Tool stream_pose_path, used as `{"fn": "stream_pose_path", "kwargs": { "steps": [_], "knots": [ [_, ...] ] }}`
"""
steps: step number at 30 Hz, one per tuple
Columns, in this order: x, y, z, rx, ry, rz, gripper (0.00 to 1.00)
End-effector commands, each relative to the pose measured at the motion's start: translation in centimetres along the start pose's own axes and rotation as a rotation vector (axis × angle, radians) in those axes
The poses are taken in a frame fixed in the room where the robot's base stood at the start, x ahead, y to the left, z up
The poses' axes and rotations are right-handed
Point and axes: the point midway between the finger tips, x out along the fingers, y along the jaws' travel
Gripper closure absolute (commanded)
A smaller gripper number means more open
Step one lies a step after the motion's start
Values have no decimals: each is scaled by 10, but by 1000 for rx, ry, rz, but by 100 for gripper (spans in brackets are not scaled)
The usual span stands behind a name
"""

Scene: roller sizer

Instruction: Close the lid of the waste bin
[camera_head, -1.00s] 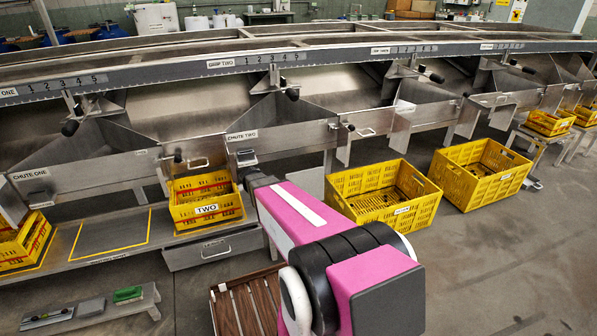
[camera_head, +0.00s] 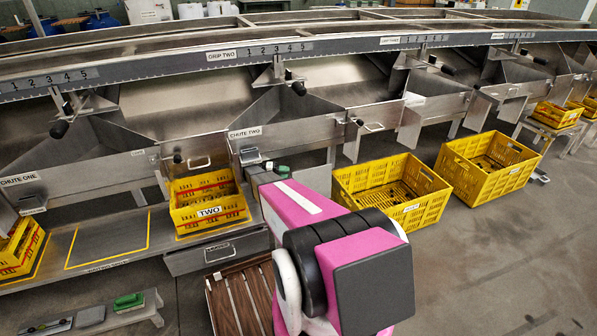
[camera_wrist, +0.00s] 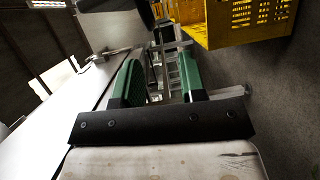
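I cannot clearly pick out the waste bin or its lid in either view. In the head view, my pink arm reaches forward and hides part of the area below chute two. My gripper (camera_wrist: 160,82) shows two green fingers spread apart in the wrist view. Narrow metal parts show in the gap beyond them, with no object clearly held. In the head view a green finger of my gripper (camera_head: 282,171) shows beside the chute two wall, right of the yellow crate marked TWO (camera_head: 209,211).
Two yellow crates (camera_head: 411,217) (camera_head: 507,186) stand on the floor to the right; one yellow crate (camera_wrist: 210,25) is close in the wrist view. A low shelf holds a green-topped block (camera_head: 129,301).

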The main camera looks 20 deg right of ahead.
Motion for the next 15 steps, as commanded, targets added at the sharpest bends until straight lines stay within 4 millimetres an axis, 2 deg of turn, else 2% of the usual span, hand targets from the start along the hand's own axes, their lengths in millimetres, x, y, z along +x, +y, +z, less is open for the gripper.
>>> {"fn": "stream_pose_path", "kwargs": {
  "steps": [8,15],
  "knots": [
    [19,9,-2,56,-42,68,62],
    [59,12,0,53,-42,66,62]
  ]
}}
